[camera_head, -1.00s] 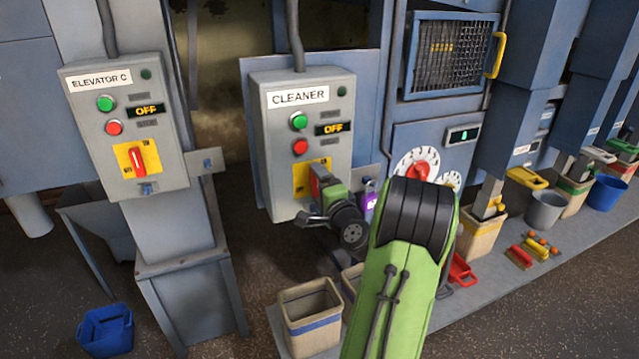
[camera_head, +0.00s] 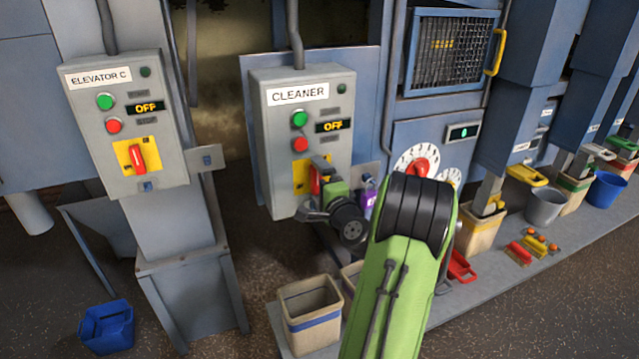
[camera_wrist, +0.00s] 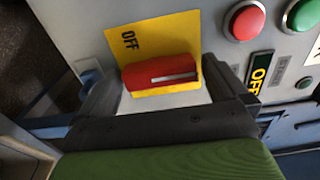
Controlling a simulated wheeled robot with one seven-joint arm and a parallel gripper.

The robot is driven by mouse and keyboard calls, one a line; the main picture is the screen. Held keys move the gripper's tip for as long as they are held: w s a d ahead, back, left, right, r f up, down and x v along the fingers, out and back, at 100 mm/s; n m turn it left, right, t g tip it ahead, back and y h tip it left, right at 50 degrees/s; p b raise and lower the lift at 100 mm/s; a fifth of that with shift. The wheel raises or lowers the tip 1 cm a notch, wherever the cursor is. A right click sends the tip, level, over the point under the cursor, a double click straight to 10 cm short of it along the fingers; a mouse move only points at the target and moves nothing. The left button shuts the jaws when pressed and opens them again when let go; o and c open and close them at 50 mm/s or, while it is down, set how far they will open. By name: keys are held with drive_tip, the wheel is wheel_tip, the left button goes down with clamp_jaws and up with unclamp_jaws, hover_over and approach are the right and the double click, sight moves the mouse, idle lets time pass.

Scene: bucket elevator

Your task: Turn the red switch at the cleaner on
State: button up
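The cleaner box (camera_head: 268,150) is a grey panel labelled CLEANER, with its display (camera_head: 333,126) reading OFF. Its red switch (camera_head: 315,181) sits on a yellow plate (camera_head: 300,178), partly hidden by my gripper (camera_head: 318,190) in the head view. In the wrist view the red switch (camera_wrist: 160,73) lies lengthwise across the picture, its pale line towards the right, with the word OFF on the plate at upper left. My gripper (camera_wrist: 165,78) is open, one finger beyond each end of the switch. Gaps show between fingers and switch; depth contact cannot be told.
The elevator C box (camera_head: 120,130), with a similar red switch, stands to the left. A purple padlock-like item (camera_head: 368,195) hangs right of my gripper. Below are a beige bin (camera_head: 310,315) and a blue bucket (camera_head: 106,328). A dial (camera_head: 420,165) is at right.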

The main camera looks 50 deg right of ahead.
drive_tip(key=b+v, duration=0.6)
drive_tip(key=v, duration=0.9)
drive_tip(key=shift+s+a+b, duration=0.2)
drive_tip(key=shift+s+b, duration=0.15)
